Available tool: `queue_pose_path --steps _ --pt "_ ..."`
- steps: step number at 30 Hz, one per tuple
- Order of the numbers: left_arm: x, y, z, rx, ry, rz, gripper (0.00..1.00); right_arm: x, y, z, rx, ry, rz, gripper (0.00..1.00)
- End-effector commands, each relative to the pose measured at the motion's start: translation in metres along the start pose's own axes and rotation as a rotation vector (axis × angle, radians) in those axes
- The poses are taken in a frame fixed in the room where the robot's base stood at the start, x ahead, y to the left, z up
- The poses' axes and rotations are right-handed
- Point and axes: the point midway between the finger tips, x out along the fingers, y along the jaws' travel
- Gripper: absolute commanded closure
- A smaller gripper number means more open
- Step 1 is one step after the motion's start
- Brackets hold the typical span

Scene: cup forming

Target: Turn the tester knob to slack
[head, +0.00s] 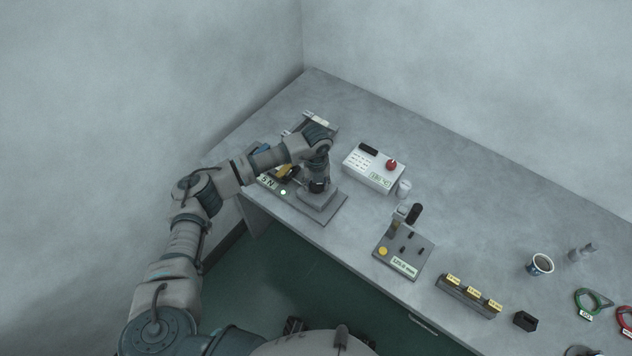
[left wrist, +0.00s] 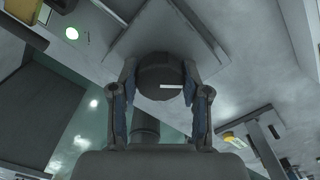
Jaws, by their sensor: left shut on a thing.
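The tester (head: 329,211) is a grey plate with a raised block near the left end of the bench. It has a "5 N" label (head: 267,181) and a lit green lamp (head: 283,192). My left gripper (head: 318,187) is over the block, pointing down. In the left wrist view, the fingers of my left gripper (left wrist: 161,88) are shut on the dark round knob (left wrist: 158,74), one on each side. A white mark on the knob points to the right of that view. The arm hides part of the tester in the head view. My right gripper is not seen.
A white box with a red button (head: 391,164) stands right of the tester, beside a small white cup (head: 403,188). A grey fixture (head: 404,250), a yellow-labelled block row (head: 468,297), a mug (head: 540,265) and green-handled tool (head: 590,299) lie further right. The back bench is clear.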

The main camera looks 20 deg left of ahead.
Motion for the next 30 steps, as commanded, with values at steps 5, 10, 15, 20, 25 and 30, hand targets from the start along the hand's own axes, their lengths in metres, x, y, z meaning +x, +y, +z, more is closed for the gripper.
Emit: queue_pose_path --steps 5,10,15,20,25,30 --pt "-0.004 0.0 0.001 -0.166 -0.002 -0.001 0.88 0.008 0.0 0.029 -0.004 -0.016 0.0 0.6" --pt "-0.004 0.0 0.001 -0.328 -0.002 0.0 0.88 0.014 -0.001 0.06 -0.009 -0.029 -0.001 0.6" --pt "-0.003 0.0 0.001 -0.484 -0.001 -0.001 0.88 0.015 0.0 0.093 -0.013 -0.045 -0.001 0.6" --pt "-0.003 0.0 0.001 -0.614 -0.002 -0.001 0.88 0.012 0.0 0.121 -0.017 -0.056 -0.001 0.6" --pt "-0.003 -0.001 0.001 -0.725 -0.002 -0.003 0.88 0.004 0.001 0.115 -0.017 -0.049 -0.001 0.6" --pt "-0.002 -0.001 0.001 -0.8 -0.002 -0.003 0.88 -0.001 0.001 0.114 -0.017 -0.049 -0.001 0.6"
